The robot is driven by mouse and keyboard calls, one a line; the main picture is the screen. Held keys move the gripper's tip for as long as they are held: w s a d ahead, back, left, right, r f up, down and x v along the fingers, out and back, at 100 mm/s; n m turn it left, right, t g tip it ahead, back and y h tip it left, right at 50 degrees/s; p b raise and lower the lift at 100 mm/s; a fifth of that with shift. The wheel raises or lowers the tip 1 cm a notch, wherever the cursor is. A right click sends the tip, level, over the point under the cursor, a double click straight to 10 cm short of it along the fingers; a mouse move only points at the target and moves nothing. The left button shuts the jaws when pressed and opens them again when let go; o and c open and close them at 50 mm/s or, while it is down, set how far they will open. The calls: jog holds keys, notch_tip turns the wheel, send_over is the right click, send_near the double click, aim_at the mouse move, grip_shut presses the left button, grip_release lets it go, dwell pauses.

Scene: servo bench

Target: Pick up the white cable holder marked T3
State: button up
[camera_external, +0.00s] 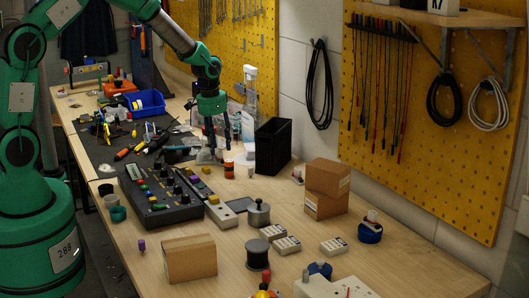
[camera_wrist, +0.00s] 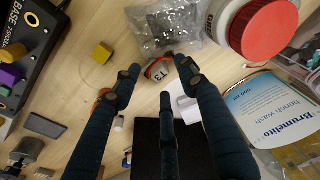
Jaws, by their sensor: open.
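The white cable holder marked T3 (camera_wrist: 158,71) lies on the wooden bench in the wrist view. It is small, with a red-orange edge and dark parts beside it. My gripper (camera_wrist: 159,78) has dark fingers spread wide, with the holder between and just beyond the tips in the picture. Nothing is held. I cannot tell whether a finger touches the holder. In the external view my gripper (camera_external: 218,143) points down over the bench, left of the black bin. I cannot make out the holder there among the fingers and clutter.
A clear bag (camera_wrist: 165,25), a red-capped container (camera_wrist: 272,30) and a bench wash bottle (camera_wrist: 265,112) crowd the holder. A yellow block (camera_wrist: 102,53) lies left. The black bin (camera_external: 273,147) and a control panel (camera_external: 163,210) flank my gripper.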

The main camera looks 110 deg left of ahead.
aim_at(219, 151)
jog(key=shift+w+a+f+b, duration=0.1)
jog(key=shift+f+b, duration=0.05)
jog(key=shift+f, duration=0.75)
jog(key=shift+w+a+f+b, duration=0.1)
jog(key=shift+f+b, duration=0.05)
jog(key=shift+f, duration=0.7)
grip_shut()
